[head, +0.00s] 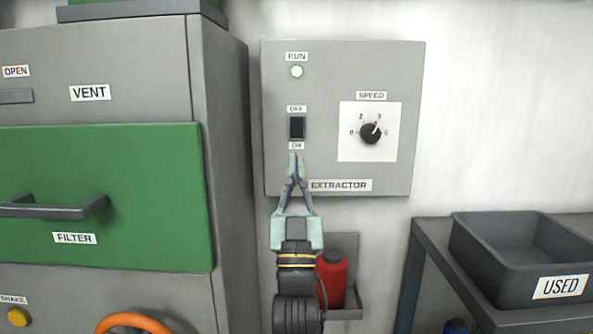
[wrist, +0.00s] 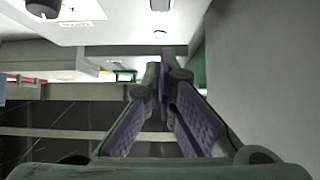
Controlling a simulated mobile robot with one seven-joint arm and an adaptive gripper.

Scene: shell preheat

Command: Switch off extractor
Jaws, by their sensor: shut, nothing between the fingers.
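The extractor panel (head: 337,175) is a grey box on the wall with an EXTRACTOR label. Its black rocker switch (head: 297,128) has an OFF label above and an ON label below. Which way the rocker is tipped is too small to tell. The RUN lamp (head: 297,72) above it looks pale and bright. My gripper (head: 296,157) is shut and empty, its tips pointing up just below the ON label in the head view. Whether the tips touch the panel cannot be told. In the wrist view the closed fingertips (wrist: 165,62) show nothing between them.
The SPEED knob (head: 370,133) is on the panel's right. A grey cabinet with a green FILTER drawer (head: 120,190) stands close on the left. A red bottle (head: 332,278) sits in a wall holder behind my wrist. A dark USED tray (head: 470,258) is at right.

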